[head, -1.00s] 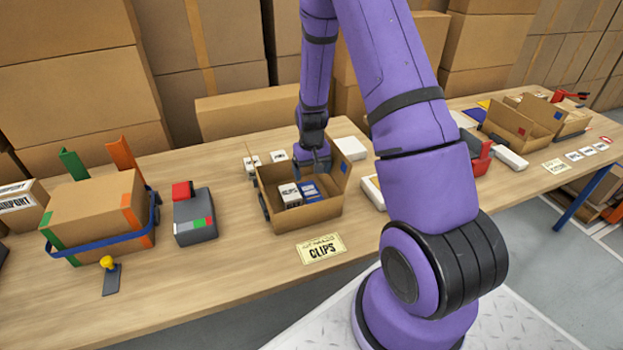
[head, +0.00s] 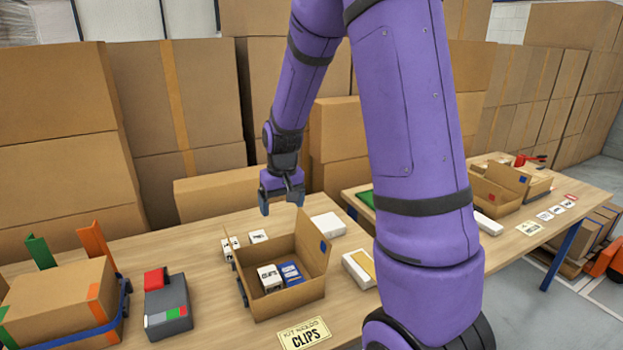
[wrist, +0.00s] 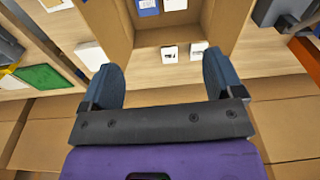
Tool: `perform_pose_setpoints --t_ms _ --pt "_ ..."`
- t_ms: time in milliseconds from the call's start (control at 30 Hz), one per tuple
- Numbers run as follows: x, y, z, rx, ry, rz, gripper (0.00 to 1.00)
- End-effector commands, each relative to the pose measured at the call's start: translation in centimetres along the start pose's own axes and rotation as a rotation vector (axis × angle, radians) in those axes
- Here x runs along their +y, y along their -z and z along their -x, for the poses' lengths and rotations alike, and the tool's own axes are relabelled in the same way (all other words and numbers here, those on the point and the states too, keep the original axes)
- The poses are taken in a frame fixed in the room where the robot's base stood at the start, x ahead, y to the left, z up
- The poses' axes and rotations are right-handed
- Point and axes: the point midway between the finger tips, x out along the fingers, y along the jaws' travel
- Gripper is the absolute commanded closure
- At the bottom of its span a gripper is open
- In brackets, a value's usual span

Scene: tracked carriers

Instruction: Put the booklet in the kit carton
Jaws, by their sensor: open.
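The open kit carton (head: 303,301) stands on the table behind a "CLIPS" sign. A blue and white flat item, which looks like the booklet (head: 291,273), lies inside it beside a small white box (head: 270,278). In the wrist view, the carton (wrist: 148,34) is at the top, with part of the blue item (wrist: 148,6) and the white box (wrist: 175,5) inside. My gripper (head: 282,200) is open and empty, above and behind the carton, clear of it. Its two fingers (wrist: 162,78) show apart in the wrist view with nothing between them.
Small white boxes (head: 258,237) stand behind the carton, and white flat boxes (head: 328,225) lie to its right. A grey device with a red top (head: 167,305) and a strapped box (head: 60,300) stand at left. Stacked cartons (head: 190,100) wall the back.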

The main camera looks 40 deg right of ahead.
Motion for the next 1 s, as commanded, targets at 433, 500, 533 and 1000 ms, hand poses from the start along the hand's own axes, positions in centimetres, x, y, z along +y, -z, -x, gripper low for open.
perform_pose_setpoints --t_ms 433,500,533,1000 --pt "-4.3 -8.3 14.0 0.163 0.029 0.103 0.14" --pt "-4.7 -10.0 15.6 0.188 0.032 0.119 0.14" --pt "-4.9 -10.8 16.2 0.198 0.033 0.126 0.14" --pt "-5.7 -22.1 22.3 0.344 0.045 0.21 0.14"
